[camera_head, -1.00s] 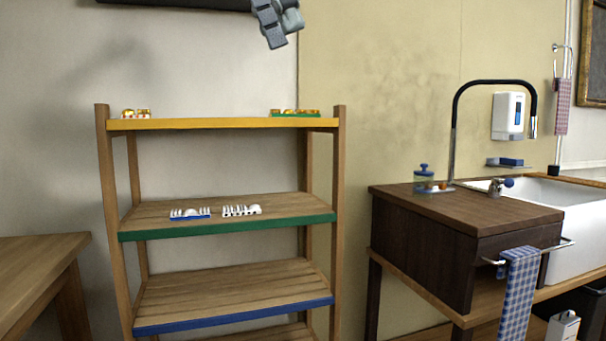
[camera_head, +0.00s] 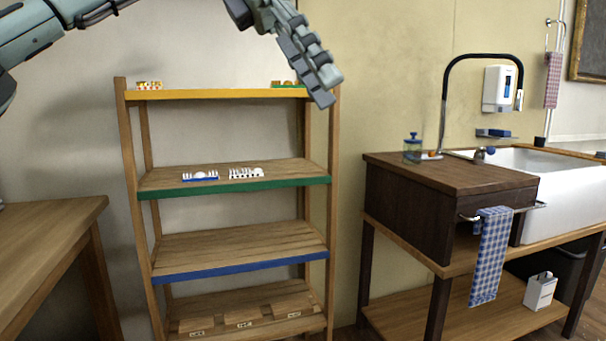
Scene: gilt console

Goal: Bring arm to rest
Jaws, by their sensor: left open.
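My left gripper (camera_head: 322,84) hangs in the upper middle of the head view, pointing down to the right. It is open, and nothing shows between its fingers. Its arm comes in from the upper left and arches across the top of the view. The gripper shows in front of the top right corner of the wooden shelf rack (camera_head: 228,95) and hides part of that corner. I cannot tell how far it is from the rack. My right gripper is not in view.
The rack holds small items (camera_head: 200,176) on its green-edged shelf and several wooden blocks (camera_head: 243,316) at the bottom. A wooden table (camera_head: 50,235) stands left. A dark cabinet (camera_head: 450,175) with a jar (camera_head: 412,150) stands right, beside a white sink (camera_head: 570,210).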

